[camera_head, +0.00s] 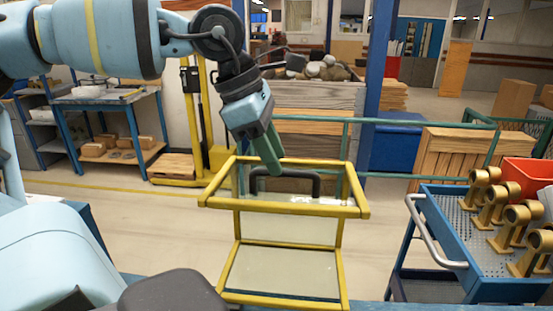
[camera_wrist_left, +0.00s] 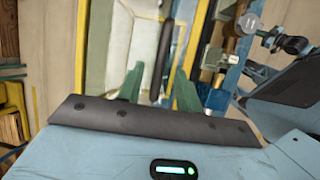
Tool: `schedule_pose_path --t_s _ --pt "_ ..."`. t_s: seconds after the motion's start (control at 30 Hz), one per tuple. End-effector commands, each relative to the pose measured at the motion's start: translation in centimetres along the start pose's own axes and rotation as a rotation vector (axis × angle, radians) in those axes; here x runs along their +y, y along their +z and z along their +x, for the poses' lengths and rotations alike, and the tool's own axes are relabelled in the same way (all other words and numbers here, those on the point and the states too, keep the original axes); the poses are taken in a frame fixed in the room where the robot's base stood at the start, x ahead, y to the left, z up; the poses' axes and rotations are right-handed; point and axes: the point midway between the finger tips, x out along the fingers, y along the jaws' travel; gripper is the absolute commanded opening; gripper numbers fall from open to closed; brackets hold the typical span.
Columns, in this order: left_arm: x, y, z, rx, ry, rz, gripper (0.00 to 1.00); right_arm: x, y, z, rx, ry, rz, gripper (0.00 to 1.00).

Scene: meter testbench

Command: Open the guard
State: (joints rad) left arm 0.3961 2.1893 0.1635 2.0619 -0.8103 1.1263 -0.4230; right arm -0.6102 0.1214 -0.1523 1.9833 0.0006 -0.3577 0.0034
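The guard (camera_head: 237,225) is a yellow frame with clear panels, standing in the middle of the head view. A black bar handle (camera_head: 284,173) runs along its upper part. My left gripper (camera_head: 273,160) comes down from above, its green fingers pointing at the left part of the handle. In the left wrist view the two green fingers stand apart, and the black handle (camera_wrist_left: 163,52) shows in the gap between them. I cannot tell whether the fingers touch it. The guard's yellow frame (camera_wrist_left: 81,50) also shows there. My right gripper is out of view.
A blue cart (camera_head: 440,215) with brass-coloured parts (camera_head: 487,192) and a red bin (camera_head: 527,175) stands at the right. A green railing (camera_head: 420,124) runs behind the guard. A blue workbench (camera_head: 105,98) stands back left. The floor left of the guard is clear.

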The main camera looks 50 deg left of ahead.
Motion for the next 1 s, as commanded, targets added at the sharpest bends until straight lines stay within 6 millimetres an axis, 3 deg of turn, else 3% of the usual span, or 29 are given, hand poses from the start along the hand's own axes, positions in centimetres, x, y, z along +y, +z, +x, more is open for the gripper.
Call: schedule_pose_path --t_s 0.2,0.47,0.77,1.0 --pt "0.0 0.0 1.7 0.001 -0.001 0.0 0.35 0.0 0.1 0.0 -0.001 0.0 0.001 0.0" --pt "0.0 0.0 1.8 -0.001 0.0 0.0 0.35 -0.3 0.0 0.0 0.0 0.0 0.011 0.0" --pt "0.0 0.0 1.8 0.0 0.0 0.0 0.0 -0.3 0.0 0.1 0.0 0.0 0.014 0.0" --pt "0.0 0.0 1.8 -0.001 0.0 0.0 0.0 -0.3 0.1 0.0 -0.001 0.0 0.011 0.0"
